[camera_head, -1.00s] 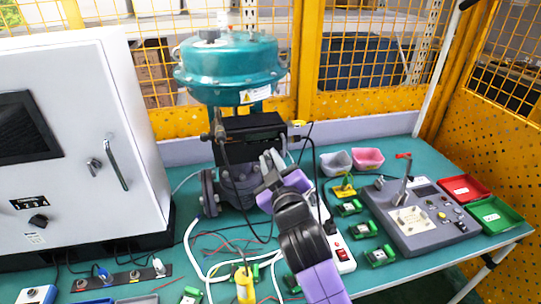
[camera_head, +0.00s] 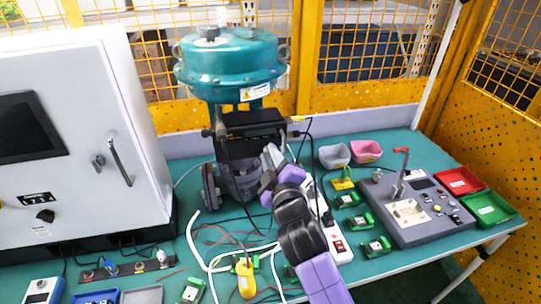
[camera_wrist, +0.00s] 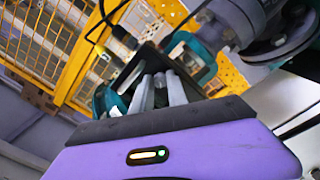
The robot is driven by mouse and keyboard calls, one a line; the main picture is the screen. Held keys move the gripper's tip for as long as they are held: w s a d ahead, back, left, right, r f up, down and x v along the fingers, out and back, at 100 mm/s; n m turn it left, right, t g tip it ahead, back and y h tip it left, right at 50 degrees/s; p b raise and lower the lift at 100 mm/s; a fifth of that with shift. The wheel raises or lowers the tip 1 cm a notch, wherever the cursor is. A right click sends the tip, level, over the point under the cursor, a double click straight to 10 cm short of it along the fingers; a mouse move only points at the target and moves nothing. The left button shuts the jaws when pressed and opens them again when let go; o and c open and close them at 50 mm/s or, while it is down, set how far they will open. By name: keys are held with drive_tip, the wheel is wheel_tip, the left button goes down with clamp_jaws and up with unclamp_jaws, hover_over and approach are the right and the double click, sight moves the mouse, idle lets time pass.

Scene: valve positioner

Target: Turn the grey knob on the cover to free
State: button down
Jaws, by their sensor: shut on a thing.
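The black positioner (camera_head: 250,125) sits under the teal round actuator (camera_head: 229,62), above the grey valve body. My gripper (camera_head: 270,153) reaches up from the lower right to the front of the positioner. Its grey fingers are close together at the cover. In the wrist view my gripper (camera_wrist: 160,90) points at the dark positioner (camera_wrist: 138,68), with teal parts on both sides. The grey knob is hidden behind and between the fingertips, so its pointing direction cannot be read. The fingers are shut on it.
Dark cables hang around the positioner. A white control cabinet (camera_head: 75,135) stands at left. A power strip (camera_head: 339,243), green modules and a grey test console (camera_head: 412,212) lie at right on the green table. Yellow mesh fencing stands behind.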

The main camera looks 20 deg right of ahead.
drive_tip(key=c, duration=1.3)
unclamp_jaws()
drive_tip(key=s+a+b, duration=0.1)
drive_tip(key=s, duration=0.6)
drive_tip(key=shift+s+a, duration=0.2)
drive_tip(key=shift+s, duration=0.2)
